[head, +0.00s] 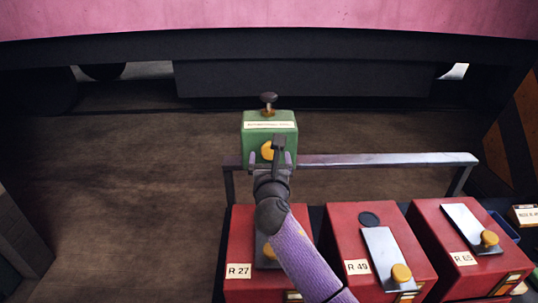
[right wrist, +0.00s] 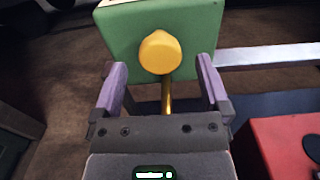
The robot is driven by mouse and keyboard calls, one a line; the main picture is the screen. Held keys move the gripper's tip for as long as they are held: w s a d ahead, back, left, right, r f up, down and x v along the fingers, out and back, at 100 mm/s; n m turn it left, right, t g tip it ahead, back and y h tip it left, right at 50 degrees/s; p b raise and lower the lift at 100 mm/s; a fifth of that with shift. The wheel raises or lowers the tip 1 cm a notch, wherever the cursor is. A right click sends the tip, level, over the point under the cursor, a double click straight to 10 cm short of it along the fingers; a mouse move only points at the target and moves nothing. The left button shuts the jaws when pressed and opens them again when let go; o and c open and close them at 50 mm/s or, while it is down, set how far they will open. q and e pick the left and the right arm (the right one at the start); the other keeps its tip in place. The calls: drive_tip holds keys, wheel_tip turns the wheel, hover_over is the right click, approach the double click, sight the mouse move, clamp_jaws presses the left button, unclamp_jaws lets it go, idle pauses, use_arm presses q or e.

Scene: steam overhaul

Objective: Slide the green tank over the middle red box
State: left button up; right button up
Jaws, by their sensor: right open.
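The green tank (head: 270,125) has a pale label, a dark knob on top and a yellow knob (right wrist: 160,52) on its near face. It is at the left end of a metal rail (head: 390,160); how it sits on the rail is hidden. My right gripper (head: 270,158) is in front of the tank. In the right wrist view its open fingers are on either side of the yellow knob, with gaps. The middle red box (head: 345,238), labelled R 49, stands right of the tank and nearer to me. My left gripper is not in view.
Red box R 27 (head: 240,238) is on the left, partly behind my right arm. Red box R 65 (head: 428,222) is on the right. Both have metal plates with yellow knobs. The rail is bare right of the tank. Brown floor (head: 130,190) is clear on the left.

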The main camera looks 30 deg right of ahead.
sight(270, 153)
drive_tip(key=x, duration=0.2)
drive_tip(key=shift+w+d+f+b, duration=0.15)
drive_tip(key=shift+w+b, duration=0.1)
drive_tip(key=shift+b, duration=0.15)
drive_tip(key=shift+w+d, duration=0.1)
drive_tip(key=shift+w, duration=0.2)
drive_tip(key=c, duration=0.9)
drive_tip(key=shift+c, duration=1.4)
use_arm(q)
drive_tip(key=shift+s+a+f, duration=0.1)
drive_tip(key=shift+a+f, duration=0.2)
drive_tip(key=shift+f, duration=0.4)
use_arm(e)
clamp_jaws()
